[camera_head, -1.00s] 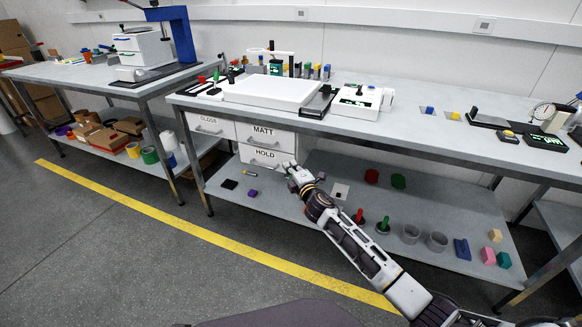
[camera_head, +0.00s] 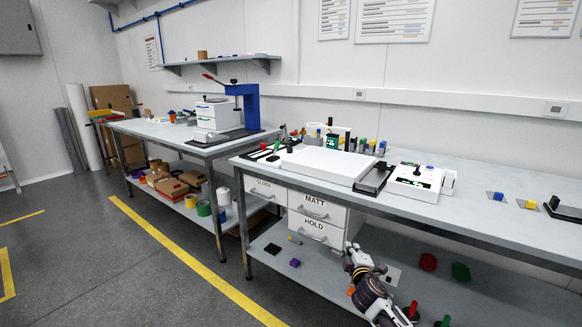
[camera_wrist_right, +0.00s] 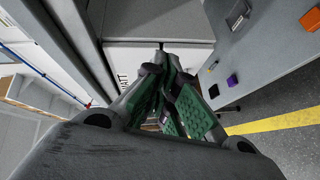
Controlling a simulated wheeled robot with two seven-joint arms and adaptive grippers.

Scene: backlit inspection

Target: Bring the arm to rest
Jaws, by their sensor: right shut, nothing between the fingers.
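My right arm comes up from the bottom of the head view, in front of the near bench's lower shelf. My right gripper (camera_head: 352,252) is shut and empty, close to the drawer marked HOLD (camera_head: 316,230). In the right wrist view the green-padded fingers of the gripper (camera_wrist_right: 168,85) are together, with a white drawer front (camera_wrist_right: 130,58) beyond them. My left arm and left gripper are not in view.
The near bench (camera_head: 460,212) carries a white light panel (camera_head: 325,165) and a white device (camera_head: 415,182). Its lower shelf (camera_head: 330,283) holds a purple block (camera_head: 295,263) and red and green pieces. Open grey floor with yellow lines lies left.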

